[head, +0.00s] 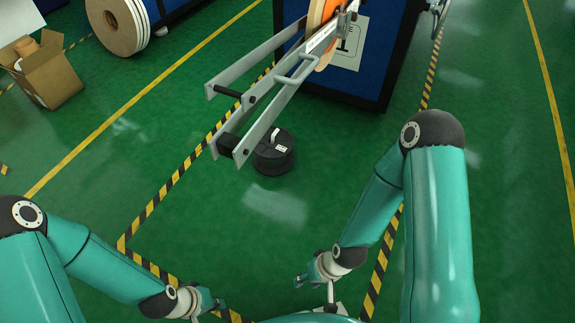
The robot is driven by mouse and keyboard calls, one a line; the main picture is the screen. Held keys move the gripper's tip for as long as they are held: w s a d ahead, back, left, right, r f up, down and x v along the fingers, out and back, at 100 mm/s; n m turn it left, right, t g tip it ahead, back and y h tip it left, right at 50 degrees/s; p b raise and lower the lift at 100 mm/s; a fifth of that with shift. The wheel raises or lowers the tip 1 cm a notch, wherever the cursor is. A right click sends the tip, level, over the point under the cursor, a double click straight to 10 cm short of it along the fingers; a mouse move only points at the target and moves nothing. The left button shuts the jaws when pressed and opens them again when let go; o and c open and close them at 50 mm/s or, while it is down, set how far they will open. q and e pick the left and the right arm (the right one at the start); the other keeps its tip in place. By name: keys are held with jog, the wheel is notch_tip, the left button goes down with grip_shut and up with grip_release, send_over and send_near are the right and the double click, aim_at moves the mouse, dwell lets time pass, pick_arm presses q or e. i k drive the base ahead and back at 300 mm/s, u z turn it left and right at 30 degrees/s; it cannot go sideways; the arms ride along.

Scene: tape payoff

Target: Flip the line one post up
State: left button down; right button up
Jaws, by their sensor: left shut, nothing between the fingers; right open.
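The tape payoff shows at the top centre. It has a blue cabinet (385,55), an orange and cream reel (318,15) and a grey metal frame (240,70) of long bars reaching toward me. A dark peg (228,91) stands between the bars, and a pale handle (290,78) sits on the near bar. I cannot make out a separate line or post. My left gripper (216,306) is shut and empty at the bottom, well below the frame. My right gripper (312,292) is open and empty at the bottom centre, also apart from the frame.
A round black weight-like object (273,152) is on the green floor beneath the frame's end. An open cardboard box (45,72) is at the left, and a large spool (118,25) at the top left. Striped tape marks the floor. The floor between my arms and the frame is clear.

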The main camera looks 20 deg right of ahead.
aim_at(218, 84)
jog(key=k, duration=1.9)
jog(key=z, duration=0.65)
jog(key=i, duration=1.7)
jog(key=u, duration=0.05)
